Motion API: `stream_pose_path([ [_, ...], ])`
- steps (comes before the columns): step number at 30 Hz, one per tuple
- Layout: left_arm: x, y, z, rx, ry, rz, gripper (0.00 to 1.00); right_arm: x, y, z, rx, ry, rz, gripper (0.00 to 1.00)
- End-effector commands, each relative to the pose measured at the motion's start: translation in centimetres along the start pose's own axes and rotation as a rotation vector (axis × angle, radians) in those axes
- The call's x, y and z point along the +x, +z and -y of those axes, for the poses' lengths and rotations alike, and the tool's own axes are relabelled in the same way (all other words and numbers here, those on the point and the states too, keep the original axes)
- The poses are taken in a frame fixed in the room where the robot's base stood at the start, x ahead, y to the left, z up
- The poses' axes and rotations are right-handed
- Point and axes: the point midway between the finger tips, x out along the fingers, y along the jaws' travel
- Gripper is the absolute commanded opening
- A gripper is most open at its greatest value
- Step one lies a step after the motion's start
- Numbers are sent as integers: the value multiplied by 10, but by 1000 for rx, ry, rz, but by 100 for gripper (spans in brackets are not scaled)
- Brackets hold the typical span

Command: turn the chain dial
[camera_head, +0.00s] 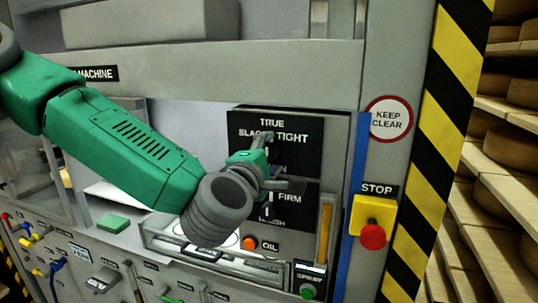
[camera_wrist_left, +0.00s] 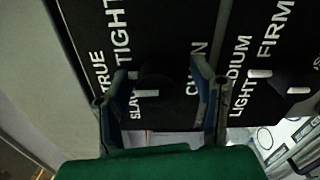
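The chain dial (camera_wrist_left: 155,88) is a black knob with a white mark on a black panel (camera_head: 310,118) lettered SLACK, TRUE and TIGHT. In the left wrist view its white mark is on the side by the word SLACK. My left gripper (camera_wrist_left: 160,72) is open, with one finger on each side of the dial and gaps showing between. One finger partly covers the lettering under the dial. In the head view the left gripper (camera_head: 273,162) is in front of the panel and hides most of the dial. My right gripper is in neither view.
A second dial (camera_wrist_left: 290,82), lettered LIGHT, MEDIUM and FIRM, sits close beside. A red stop button (camera_head: 373,236), an orange oil button (camera_head: 249,243) and a green spray button (camera_head: 307,292) are near. A blue strip (camera_head: 352,205) runs right of the panels. Cheese shelves (camera_head: 510,195) stand far right.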

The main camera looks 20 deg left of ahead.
Motion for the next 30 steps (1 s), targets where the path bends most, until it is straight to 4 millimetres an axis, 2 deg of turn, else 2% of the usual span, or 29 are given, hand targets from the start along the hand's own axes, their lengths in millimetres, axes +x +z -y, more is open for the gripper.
stream_pose_path([
  [4,-2,0,-1,-1,2,0,51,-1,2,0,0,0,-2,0],
  [7,-11,0,-1,-1,2,0,51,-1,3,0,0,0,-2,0],
  [15,-55,0,1,-1,-1,3,51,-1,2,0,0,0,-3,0],
  [18,-66,0,1,-1,-2,2,51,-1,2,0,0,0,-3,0],
  [22,-73,-1,2,-1,-1,0,51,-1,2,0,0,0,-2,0],
  [30,-73,-1,1,-1,-1,0,51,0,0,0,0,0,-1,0],
])
